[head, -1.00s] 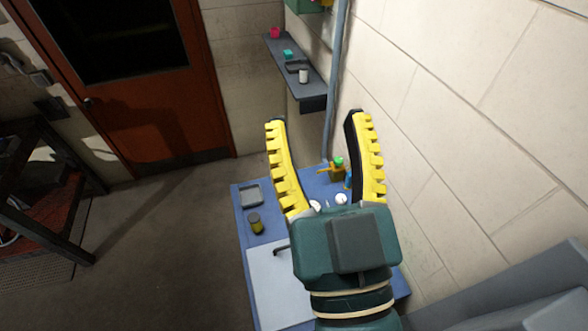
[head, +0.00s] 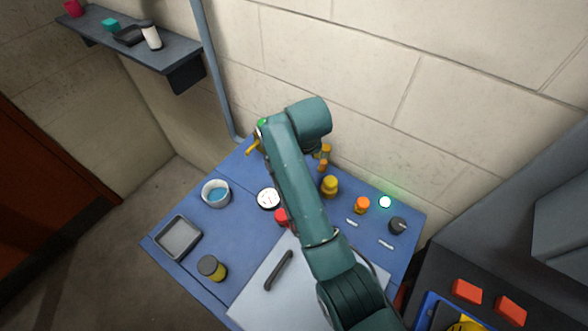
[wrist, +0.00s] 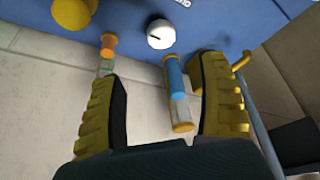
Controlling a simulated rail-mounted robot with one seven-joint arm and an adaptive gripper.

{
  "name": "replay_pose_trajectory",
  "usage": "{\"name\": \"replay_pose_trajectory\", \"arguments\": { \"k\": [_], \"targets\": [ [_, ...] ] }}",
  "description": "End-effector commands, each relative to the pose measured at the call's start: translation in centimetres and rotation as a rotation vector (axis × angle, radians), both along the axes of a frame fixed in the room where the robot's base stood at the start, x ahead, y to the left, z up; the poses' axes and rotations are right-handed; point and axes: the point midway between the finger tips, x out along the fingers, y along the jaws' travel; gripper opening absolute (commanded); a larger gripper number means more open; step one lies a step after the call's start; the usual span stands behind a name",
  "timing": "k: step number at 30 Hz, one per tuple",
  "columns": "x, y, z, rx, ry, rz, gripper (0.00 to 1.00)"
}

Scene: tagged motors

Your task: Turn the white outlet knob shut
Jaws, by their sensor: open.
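The white outlet knob (wrist: 160,33) shows in the wrist view as a round white cap with a dark line, on the blue panel (wrist: 220,25). Printed letters, partly cut off, stand beside it. My gripper (wrist: 165,70) is open, its yellow fingers apart and pointing toward the panel. The knob lies beyond the fingertips, roughly in line with the gap and not held. A blue and orange cylinder (wrist: 178,92) shows in the gap, nearer the right finger; contact cannot be told. In the head view, my arm hides the knob and most or all of the gripper.
An orange-capped clear tube (wrist: 108,45) and a yellow knob (wrist: 73,14) stand left of the white knob; a yellow lever (wrist: 240,62) is at right. The head view shows a white gauge (head: 268,198), a bowl (head: 215,193), a grey tray (head: 178,237) and the wall (head: 450,80) close behind.

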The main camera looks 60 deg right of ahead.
Motion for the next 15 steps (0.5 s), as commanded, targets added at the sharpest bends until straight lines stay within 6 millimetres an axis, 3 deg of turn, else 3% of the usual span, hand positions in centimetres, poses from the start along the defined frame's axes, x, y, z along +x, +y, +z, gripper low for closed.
{"name": "replay_pose_trajectory", "arguments": {
  "k": [9,15],
  "targets": [
    [1.7,-2.4,-7.5,0.002,0.002,0.002,0.76],
    [2.6,-3.7,-11.1,0.0,0.0,0.002,0.76]
  ]
}}
